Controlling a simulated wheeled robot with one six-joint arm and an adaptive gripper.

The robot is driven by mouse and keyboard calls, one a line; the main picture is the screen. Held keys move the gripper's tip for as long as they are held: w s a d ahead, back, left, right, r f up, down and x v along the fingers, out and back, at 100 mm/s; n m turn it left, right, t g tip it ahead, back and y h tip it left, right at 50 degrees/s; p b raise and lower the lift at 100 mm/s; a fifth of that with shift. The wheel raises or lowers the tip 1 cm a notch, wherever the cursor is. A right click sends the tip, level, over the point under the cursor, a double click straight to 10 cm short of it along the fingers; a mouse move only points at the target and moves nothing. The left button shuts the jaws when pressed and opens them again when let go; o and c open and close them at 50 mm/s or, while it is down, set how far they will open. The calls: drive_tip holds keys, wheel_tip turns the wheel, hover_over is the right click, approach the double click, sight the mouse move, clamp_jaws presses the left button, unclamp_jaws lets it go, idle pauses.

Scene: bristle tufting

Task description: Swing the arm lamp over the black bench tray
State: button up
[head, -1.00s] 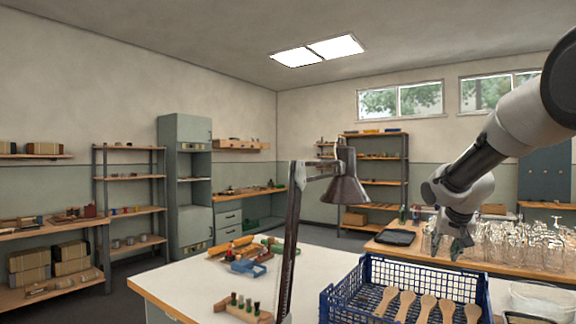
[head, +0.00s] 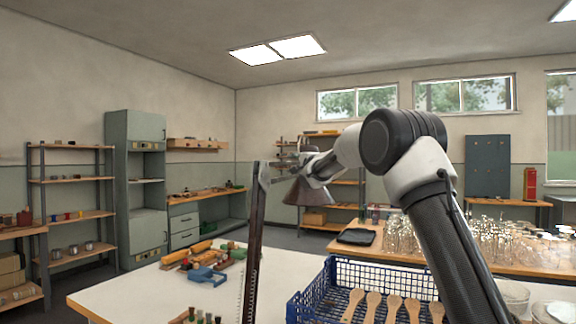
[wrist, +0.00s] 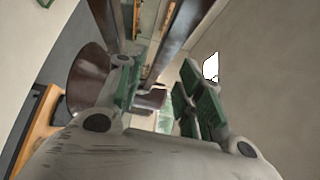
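The arm lamp stands at the front of the white bench in the head view, with a dark upright post (head: 253,245) and a brown cone shade (head: 307,192). The shade also shows at the left of the wrist view (wrist: 88,80). The black bench tray (head: 356,237) lies on the wooden table further back, to the right of the shade. My gripper (head: 303,160) is at the lamp's upper arm, just above the shade, partly hidden by my arm. In the wrist view its green-padded fingers (wrist: 160,95) are apart, with a dark lamp bar (wrist: 176,40) beyond the gap; contact cannot be told.
A blue crate (head: 335,290) with several wooden brush handles stands on the white bench (head: 120,290), right of the lamp. Many glass pieces (head: 500,240) crowd the wooden table right of the tray. Coloured tools (head: 205,275) lie left of the post.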

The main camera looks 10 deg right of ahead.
sight(291, 164)
drive_tip(key=x, duration=0.5)
drive_tip(key=shift+w+f, duration=0.1)
drive_tip(key=shift+w, duration=0.25)
clamp_jaws()
